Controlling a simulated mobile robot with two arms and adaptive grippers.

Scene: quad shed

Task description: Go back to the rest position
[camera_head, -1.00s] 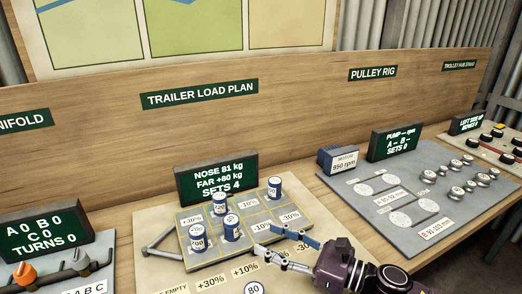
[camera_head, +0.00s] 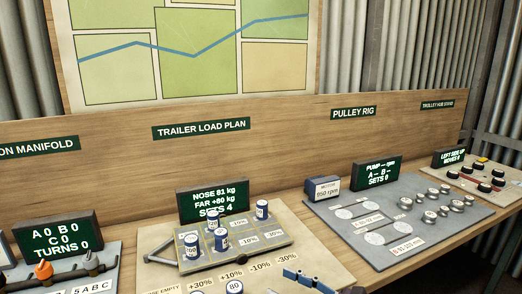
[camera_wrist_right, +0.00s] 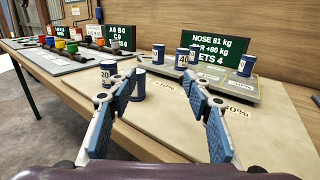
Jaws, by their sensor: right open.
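My right gripper (camera_wrist_right: 160,105) is open and empty in the wrist view, with its blue-padded fingers spread above the front of the trailer load board. In the head view only the fingertips of the right gripper (camera_head: 306,280) show at the bottom edge. The trailer load board (camera_head: 160,255) carries a small trailer model with several blue-and-white weights on it. One weight (camera_head: 262,209) stands at its far right corner, and another weight (camera_head: 235,287) stands off the trailer near the board's front edge. My left gripper is not in view.
A display (camera_head: 213,200) reading "NOSE 81 kg, FAR +80 kg, SETS 4" stands behind the trailer. The manifold display (camera_head: 60,235) is at the left.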

